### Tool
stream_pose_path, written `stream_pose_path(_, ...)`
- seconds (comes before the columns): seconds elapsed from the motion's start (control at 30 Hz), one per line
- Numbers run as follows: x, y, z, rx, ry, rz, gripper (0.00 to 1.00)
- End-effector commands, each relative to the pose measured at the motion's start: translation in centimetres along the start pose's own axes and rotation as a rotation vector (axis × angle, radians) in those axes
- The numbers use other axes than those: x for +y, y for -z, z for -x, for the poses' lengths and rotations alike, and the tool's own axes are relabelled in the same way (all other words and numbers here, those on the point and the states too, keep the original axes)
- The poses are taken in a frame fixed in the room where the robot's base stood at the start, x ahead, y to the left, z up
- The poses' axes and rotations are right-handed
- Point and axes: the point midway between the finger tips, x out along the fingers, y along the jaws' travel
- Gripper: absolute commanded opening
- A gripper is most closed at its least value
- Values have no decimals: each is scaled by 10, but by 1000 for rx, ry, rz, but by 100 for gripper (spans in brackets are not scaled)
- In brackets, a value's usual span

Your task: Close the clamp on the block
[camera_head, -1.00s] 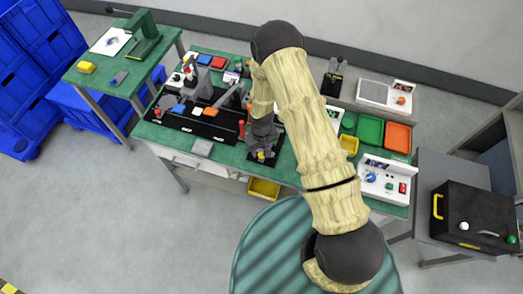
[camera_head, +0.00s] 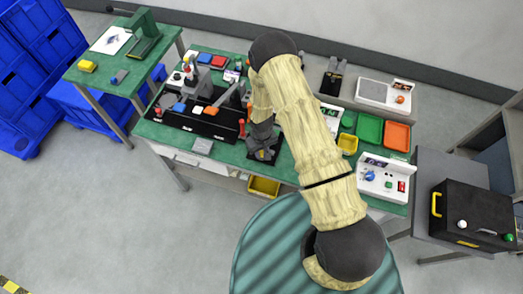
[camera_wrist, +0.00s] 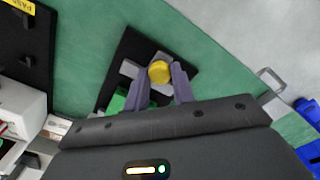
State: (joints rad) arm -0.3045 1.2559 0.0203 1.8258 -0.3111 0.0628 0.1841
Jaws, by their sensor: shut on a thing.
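A small black plate with grey parts (camera_wrist: 184,54) lies on the green bench, and it also shows in the head view (camera_head: 274,151). A round yellow knob (camera_wrist: 159,71) stands out over the plate. My gripper (camera_wrist: 159,76) has its two purple-grey fingers on either side of the knob, shut on it. A green piece (camera_wrist: 117,101) shows beside the left finger, partly hidden. In the head view my gripper (camera_head: 260,150) is low over the plate and hides much of it. I cannot make out the clamp's full shape or its contact with the block.
A black rack (camera_head: 207,126) with coloured blocks and a red-handled part (camera_head: 242,128) is close on the left. Green (camera_head: 369,130) and orange (camera_head: 397,136) trays and a white control box (camera_head: 383,180) are on the right. A grey handle (camera_wrist: 271,84) shows in the wrist view.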

Motion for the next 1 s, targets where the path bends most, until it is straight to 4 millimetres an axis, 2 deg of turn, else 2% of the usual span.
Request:
stream_pose_path(0.4, 27, 28, -2, 3, 0, -2, 0)
stream_pose_path(0.7, 30, 30, 1, 6, -3, -1, 0)
stream_pose_path(0.73, 30, 30, 1, 6, -3, -1, 31)
stream_pose_path(0.8, 30, 30, 1, 6, -2, -1, 44)
stream_pose_path(1.0, 29, 29, 1, 2, -1, -1, 47)
